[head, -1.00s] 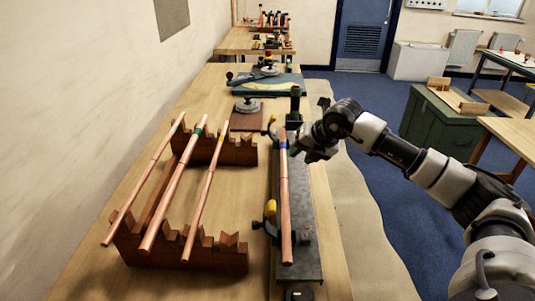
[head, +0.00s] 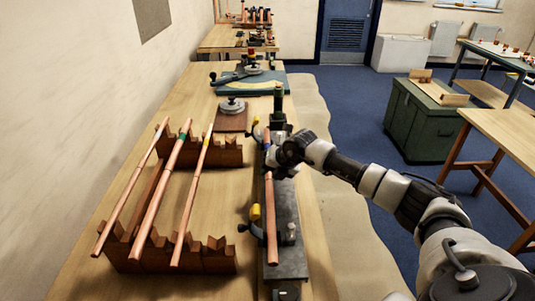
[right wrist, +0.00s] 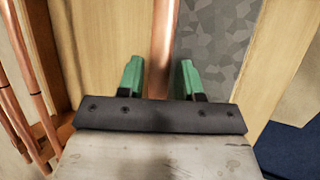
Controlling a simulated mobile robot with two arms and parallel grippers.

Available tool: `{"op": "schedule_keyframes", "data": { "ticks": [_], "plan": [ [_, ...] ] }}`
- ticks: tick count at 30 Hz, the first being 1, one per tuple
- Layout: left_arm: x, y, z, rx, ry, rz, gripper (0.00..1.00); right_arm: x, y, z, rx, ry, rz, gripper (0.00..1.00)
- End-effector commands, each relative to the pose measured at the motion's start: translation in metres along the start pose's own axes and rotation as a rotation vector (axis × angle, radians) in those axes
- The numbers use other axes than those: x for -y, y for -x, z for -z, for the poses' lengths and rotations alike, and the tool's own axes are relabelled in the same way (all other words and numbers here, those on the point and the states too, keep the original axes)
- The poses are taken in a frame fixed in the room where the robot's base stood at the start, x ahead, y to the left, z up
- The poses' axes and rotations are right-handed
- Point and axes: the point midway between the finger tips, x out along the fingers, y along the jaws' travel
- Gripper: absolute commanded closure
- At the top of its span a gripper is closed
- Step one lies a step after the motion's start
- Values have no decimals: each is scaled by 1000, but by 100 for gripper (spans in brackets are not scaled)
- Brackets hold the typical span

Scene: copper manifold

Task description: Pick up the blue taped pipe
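The blue taped pipe (head: 271,220) is a copper tube lying lengthwise along a grey metal fixture (head: 289,210) on the bench. My right gripper (head: 270,165) is over the upper part of this pipe and hides some of it, including most of the tape. In the right wrist view, the green fingertips of the right gripper (right wrist: 160,78) are apart, with the copper pipe (right wrist: 162,40) running between them and a gap on each side. The pipe still rests on the fixture. My left gripper is not in view.
Three other copper pipes (head: 160,195) lie on notched wooden racks (head: 200,255) to the left; one has green tape, one yellow. Yellow-knobbed clamps (head: 254,212) stand along the fixture. A dark post with a green top (head: 278,100) rises at its far end.

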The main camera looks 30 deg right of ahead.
Motion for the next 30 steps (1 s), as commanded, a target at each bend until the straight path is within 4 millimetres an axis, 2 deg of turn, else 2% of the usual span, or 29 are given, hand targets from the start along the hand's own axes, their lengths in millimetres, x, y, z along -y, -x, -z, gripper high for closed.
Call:
{"op": "schedule_keyframes", "data": {
  "ticks": [3,10,25,30],
  "plan": [
    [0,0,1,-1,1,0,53,0,0,0,0,0,0,66],
    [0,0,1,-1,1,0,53,0,0,0,0,0,0,100],
    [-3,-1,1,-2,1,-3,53,-1,2,-1,2,1,-2,100],
    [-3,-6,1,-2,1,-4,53,-6,10,-4,3,2,-3,100]
  ]
}}
